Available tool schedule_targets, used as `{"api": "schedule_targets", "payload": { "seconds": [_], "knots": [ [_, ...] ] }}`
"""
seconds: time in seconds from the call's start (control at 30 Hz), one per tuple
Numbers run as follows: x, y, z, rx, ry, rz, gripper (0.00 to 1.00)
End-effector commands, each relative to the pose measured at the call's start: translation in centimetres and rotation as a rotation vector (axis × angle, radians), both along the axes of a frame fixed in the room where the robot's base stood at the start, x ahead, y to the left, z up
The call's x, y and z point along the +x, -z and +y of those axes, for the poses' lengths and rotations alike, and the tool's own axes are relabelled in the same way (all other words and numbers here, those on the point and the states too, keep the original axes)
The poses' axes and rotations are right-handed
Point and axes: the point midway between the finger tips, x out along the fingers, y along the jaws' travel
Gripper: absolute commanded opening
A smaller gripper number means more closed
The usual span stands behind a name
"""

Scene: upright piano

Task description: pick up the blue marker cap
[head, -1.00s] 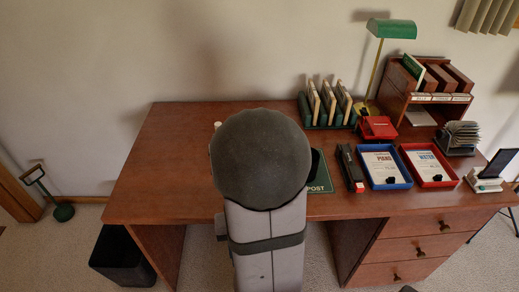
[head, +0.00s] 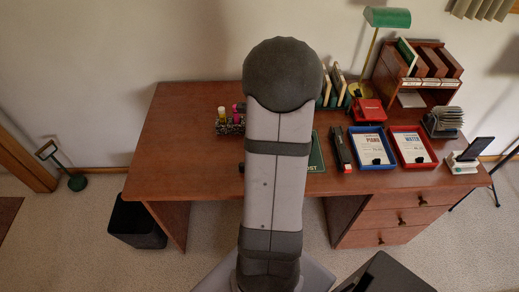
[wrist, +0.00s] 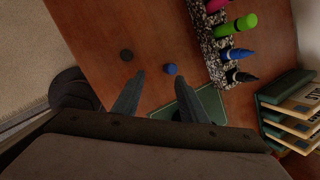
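The blue marker cap (wrist: 171,69) is a small round blue piece on the brown desk in the wrist view. My gripper (wrist: 175,82) is open, with its two dark fingers apart and nothing between them. The cap shows just beyond the fingertips, roughly in line with the gap between them. I cannot tell the exact height of the fingers above the desk. In the head view my arm hides the cap and my gripper.
A dark round cap (wrist: 126,55) lies left of the blue one. A speckled holder (wrist: 213,60) with colored markers stands to the right; it also shows in the head view (head: 231,129). A green mat (wrist: 172,110) and a slotted file rack (wrist: 285,110) are nearby.

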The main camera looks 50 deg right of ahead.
Motion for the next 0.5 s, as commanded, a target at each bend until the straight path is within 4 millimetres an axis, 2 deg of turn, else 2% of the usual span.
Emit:
{"api": "schedule_targets", "payload": {
  "seconds": [0.1, 0.2, 0.33, 0.5],
  "knots": [
    [0.3, -0.2, -0.8, 0.056, 0.255, -0.049, 0.39],
    [0.4, -0.4, -1.2, 0.098, 0.423, -0.081, 0.39],
    [0.4, -0.4, -1.5, 0.141, 0.574, -0.107, 0.39],
    [0.4, -0.4, -1.5, 0.176, 0.667, -0.121, 0.39]
  ]
}}
